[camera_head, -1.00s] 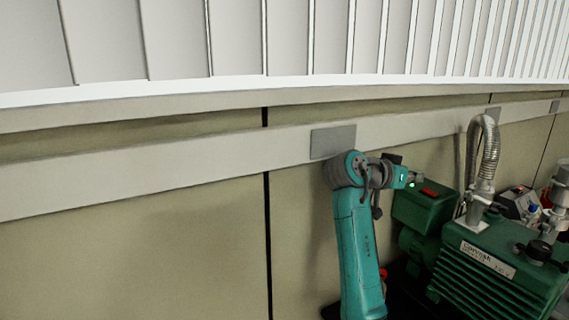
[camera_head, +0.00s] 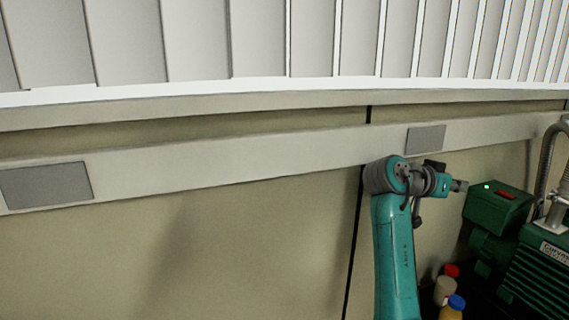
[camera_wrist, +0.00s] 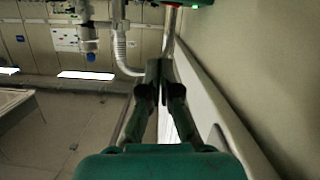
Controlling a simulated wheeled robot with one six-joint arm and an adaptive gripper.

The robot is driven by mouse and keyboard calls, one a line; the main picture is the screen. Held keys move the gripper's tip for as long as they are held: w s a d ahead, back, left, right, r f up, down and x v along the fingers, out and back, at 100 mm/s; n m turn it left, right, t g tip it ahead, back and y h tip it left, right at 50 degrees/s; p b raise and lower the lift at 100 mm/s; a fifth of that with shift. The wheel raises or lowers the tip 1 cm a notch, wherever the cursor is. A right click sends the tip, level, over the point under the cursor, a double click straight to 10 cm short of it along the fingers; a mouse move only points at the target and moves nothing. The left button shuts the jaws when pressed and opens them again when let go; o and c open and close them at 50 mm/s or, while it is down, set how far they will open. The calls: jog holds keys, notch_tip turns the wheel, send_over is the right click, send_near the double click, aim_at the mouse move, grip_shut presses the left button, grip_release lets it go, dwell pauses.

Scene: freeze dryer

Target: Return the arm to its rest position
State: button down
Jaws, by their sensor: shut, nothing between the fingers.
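My arm, teal with dark grey joints, rises at the right of the head view and bends over to the right at its top. My gripper itself is not clearly seen in the head view. In the wrist view my gripper (camera_wrist: 160,72) shows in the middle, with its two dark fingers together and nothing between them. It is in free air and touches nothing that I can see.
A green vacuum pump (camera_head: 537,270) with a ribbed metal hose (camera_head: 550,160) stands right of my arm. Bottles with a red cap (camera_head: 451,270) and a blue cap (camera_head: 456,302) stand close by it. A beige wall with a pale rail (camera_head: 250,163) runs behind. The left side is clear.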

jog(key=s+a+f+n+t+y, duration=0.1)
jog(key=a+f+n+t, duration=0.2)
jog(key=f, duration=0.9)
jog(key=s+a+f+n+t+y, duration=0.15)
jog(key=f+n, duration=0.25)
jog(key=f, duration=0.9)
jog(key=s+a+f+n+t+y, duration=0.2)
jog(key=s+a+f+n+y, duration=0.15)
jog(key=s+f, duration=0.5)
jog(key=s+a+f+n+t+y, duration=0.2)
jog(key=s+a+f, duration=0.2)
jog(key=s+f, duration=0.45)
jog(key=s+a+f+n+y, duration=0.1)
jog(key=s+a+f+y, duration=0.25)
jog(key=s, duration=0.75)
jog(key=s+a+f+n+y, duration=0.15)
jog(key=s+a, duration=0.25)
jog(key=s, duration=0.6)
jog(key=s+a+r+m+t, duration=0.1)
jog(key=s+r, duration=0.4)
jog(key=s, duration=0.3)
jog(key=s+a+r+m+y, duration=0.1)
jog(key=s+r, duration=0.4)
jog(key=s, duration=0.4)
jog(key=shift+s+r+t, duration=0.15)
jog(key=shift+r+t, duration=0.1)
jog(key=shift+t, duration=0.1)
